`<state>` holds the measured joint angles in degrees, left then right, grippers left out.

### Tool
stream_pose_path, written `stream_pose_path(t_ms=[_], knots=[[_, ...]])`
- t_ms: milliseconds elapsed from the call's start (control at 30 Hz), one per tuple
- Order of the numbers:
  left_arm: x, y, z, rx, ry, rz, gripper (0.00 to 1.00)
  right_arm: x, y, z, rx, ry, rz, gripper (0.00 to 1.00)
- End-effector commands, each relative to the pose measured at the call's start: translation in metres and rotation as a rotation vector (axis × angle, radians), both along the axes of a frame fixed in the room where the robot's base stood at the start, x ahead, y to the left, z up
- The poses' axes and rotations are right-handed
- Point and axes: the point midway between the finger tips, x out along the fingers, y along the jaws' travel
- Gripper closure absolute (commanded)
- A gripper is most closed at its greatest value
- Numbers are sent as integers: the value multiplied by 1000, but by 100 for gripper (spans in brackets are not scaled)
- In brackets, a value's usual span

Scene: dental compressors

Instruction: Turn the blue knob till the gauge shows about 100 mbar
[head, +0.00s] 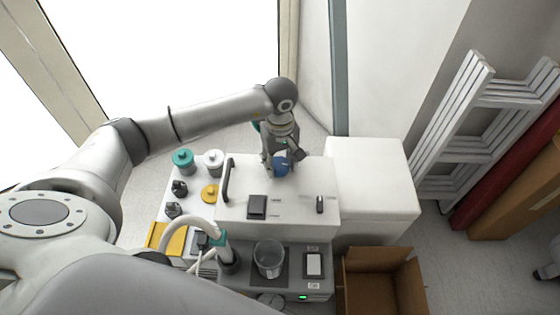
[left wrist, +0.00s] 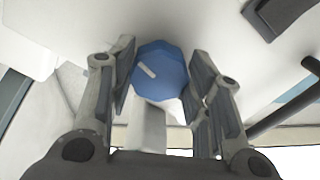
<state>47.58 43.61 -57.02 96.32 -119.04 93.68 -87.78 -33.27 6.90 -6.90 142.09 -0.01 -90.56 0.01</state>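The blue knob (head: 281,168) is on the far side of a white box-shaped unit (head: 285,225) in the head view. In the left wrist view the blue knob (left wrist: 160,72) faces the camera, with a short pale pointer line slanting on its face. My left gripper (head: 280,164) is at the knob. In the left wrist view its two fingers (left wrist: 162,75) stand on either side of the knob, very near its rim; whether both pads press on it I cannot tell. No gauge reading can be made out in either view. My right gripper is not in view.
A clear beaker (head: 268,258) stands on a grey device in front of the white unit. An open cardboard box (head: 375,285) is at the lower right. Teal and white lidded jars (head: 183,158) stand at left. A ladder (head: 485,125) leans at the right wall.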

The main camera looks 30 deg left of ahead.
Motion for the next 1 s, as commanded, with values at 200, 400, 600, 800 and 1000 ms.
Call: stream_pose_path(t_ms=[200,400,600,800,1000], knots=[[0,0,0,0,0,2,78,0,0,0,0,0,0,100],[0,0,0,0,0,39,78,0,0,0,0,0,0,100],[1,0,0,1,1,145,78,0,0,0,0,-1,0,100],[1,-1,1,0,1,317,78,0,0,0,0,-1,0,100],[2,-2,0,0,2,507,78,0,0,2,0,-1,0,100]])
